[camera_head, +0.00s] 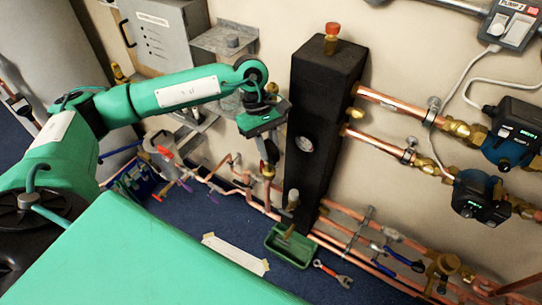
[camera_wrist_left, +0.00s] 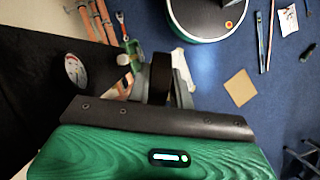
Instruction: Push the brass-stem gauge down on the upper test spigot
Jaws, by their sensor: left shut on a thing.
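My left gripper (camera_head: 268,152) reaches in from the left and points down just left of the black vertical manifold block. In the left wrist view my left gripper (camera_wrist_left: 165,92) is shut on a dark, round-edged thing (camera_wrist_left: 160,72), seen edge-on, which appears to be the gauge. Its dial face and stem are hidden there. In the head view a brass fitting (camera_head: 268,171) shows right below the fingertips, above copper pipe. I cannot tell whether it is the gauge's stem or the upper test spigot, or whether the two touch. My right gripper is not in view.
The black block (camera_head: 328,85) stands close right of the gripper, with a white dial (camera_head: 304,144) on its face. A green tray (camera_head: 290,246) and a wrench (camera_head: 332,274) lie on the blue floor below. Copper pipes (camera_head: 390,145) run to pumps at right.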

